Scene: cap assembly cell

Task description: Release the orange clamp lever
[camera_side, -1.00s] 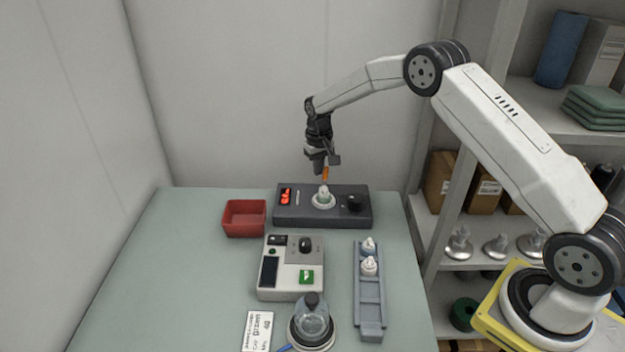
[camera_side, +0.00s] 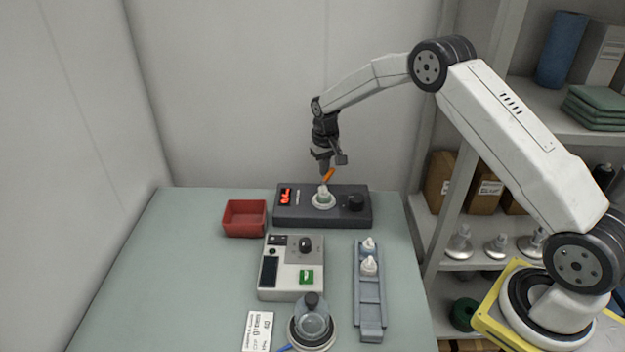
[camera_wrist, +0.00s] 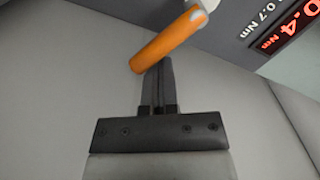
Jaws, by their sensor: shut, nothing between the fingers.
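The orange clamp lever (camera_side: 328,176) stands above the dark fixture box (camera_side: 290,212) at the back of the table, leaning to the upper right. A white cap on a round seat (camera_side: 323,200) sits under it. My gripper (camera_side: 325,172) is shut and empty, its tip right at the lever in the side view. In the wrist view the lever (camera_wrist: 165,42) runs diagonally across the tips of my closed fingers (camera_wrist: 158,68). Whether the fingers touch it, I cannot tell.
A red bin (camera_side: 245,232) stands left of the fixture. A grey control unit (camera_side: 291,290), a rail with white caps (camera_side: 370,318) and a glass-domed stand (camera_side: 311,322) are in front. A red torque display (camera_wrist: 293,30) shows in the wrist view. The table's left side is clear.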

